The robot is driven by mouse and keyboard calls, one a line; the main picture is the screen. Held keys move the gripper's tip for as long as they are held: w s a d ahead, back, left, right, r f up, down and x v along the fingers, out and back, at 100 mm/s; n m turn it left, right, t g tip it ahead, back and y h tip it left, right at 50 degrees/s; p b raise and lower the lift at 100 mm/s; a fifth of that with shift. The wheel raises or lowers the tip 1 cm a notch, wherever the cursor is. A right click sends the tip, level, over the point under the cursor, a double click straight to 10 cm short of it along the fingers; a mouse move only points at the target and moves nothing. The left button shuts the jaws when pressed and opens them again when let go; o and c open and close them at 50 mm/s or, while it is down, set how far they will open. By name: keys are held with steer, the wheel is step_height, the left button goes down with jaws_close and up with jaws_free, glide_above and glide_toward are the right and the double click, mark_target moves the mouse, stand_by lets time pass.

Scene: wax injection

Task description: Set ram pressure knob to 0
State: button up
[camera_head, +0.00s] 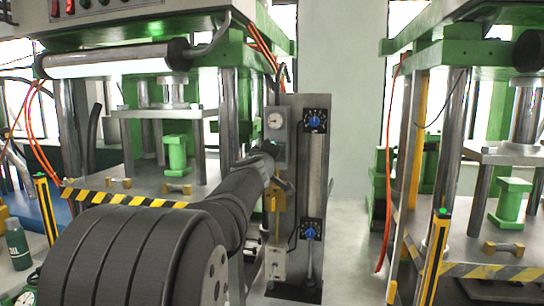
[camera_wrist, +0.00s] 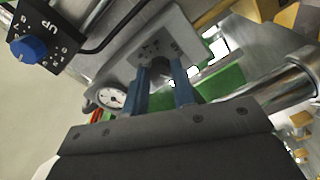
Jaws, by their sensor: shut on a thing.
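A dark round knob (camera_wrist: 160,68) sits on a light grey plate (camera_wrist: 150,32) with small dark markings, too small to read. My gripper (camera_wrist: 162,78) has its two blue fingers on either side of the knob and is shut on it. The fingers partly cover the knob, and its setting cannot be read. A round white gauge (camera_wrist: 112,96) is beside the left finger. In the head view the gauge (camera_head: 275,121) is on a grey box on the column, and my gripper (camera_head: 270,148) is just below it, with the knob hidden.
A blue knob (camera_head: 316,121) on a black plate is at the column's upper right, and another blue knob (camera_head: 309,232) is lower down. The upper-left plate in the wrist view reads "UP" beside its blue knob (camera_wrist: 30,47). Green presses stand on both sides.

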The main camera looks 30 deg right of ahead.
steer(key=o, duration=1)
steer(key=v, duration=1.7)
steer(key=shift+s+a+r, duration=0.1)
steer(key=x, duration=1.7)
